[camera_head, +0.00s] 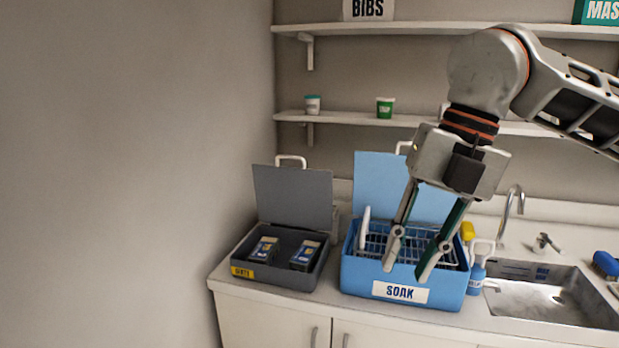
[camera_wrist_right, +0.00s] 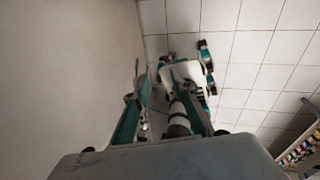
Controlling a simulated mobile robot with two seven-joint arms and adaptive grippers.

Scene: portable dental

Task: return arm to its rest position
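My right gripper (camera_head: 408,268) hangs from the arm that comes in from the right. Its two fingers point down and stand apart, with nothing seen between them. In the head view it overlaps the blue SOAK box (camera_head: 360,283), in front of the wire basket (camera_head: 376,240) inside; the exact gap is hard to judge. In the right wrist view the fingers (camera_wrist_right: 158,82) also stand apart and empty, with my own body beyond them. My left gripper is not in the head view.
An open grey case (camera_head: 290,193) with small boxes stands left of the blue box on the counter (camera_head: 240,298). Shelves (camera_head: 350,119) run behind my right arm.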

